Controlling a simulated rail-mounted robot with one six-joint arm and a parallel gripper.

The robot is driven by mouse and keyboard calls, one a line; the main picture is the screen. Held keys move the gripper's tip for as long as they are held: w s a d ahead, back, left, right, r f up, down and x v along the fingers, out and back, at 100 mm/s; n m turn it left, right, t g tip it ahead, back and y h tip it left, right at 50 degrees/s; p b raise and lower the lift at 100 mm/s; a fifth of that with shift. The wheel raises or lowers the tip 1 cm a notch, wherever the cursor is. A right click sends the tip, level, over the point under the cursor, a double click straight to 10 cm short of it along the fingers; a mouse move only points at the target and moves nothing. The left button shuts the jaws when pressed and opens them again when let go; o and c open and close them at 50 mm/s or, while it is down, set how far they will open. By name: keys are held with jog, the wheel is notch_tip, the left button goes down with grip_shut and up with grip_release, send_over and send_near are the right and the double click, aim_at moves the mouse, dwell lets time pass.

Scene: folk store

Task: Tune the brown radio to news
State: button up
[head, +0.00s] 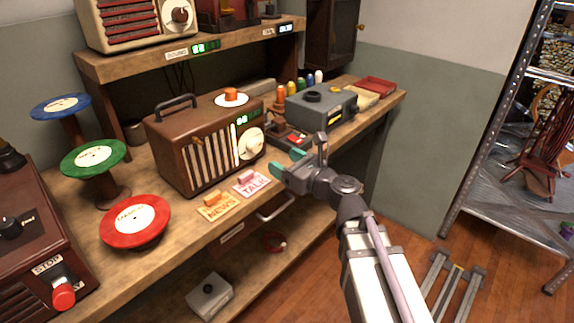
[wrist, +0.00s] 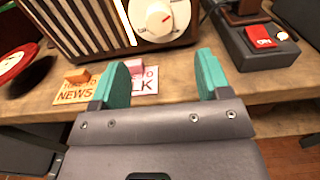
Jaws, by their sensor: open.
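The brown radio (head: 196,150) stands on the workbench, with a dark handle, a lit vertical dial strip, a small green display (head: 242,120) and a cream knob (head: 251,145) at its front right. In the wrist view the knob (wrist: 153,18) has a red pointer mark and sits ahead of the fingers. An orange NEWS card (head: 217,206) and a pink TALK card (head: 251,183) lie on the bench before the radio, each with a small block on it. My gripper (head: 286,163) is open and empty, in front of the bench edge near the TALK card, apart from the knob.
Red, green and blue round discs on spools stand left; the red disc (head: 135,220) is nearest. A dark red box with a STOP lever (head: 62,292) is front left. A grey box (head: 320,108) and a dark switch box (head: 287,135) stand right of the radio.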

aim_at(258, 147)
jog(key=shift+x, duration=4.8)
jog(key=shift+f, duration=0.1)
jog(key=shift+c, duration=0.5)
jog(key=c, duration=0.6)
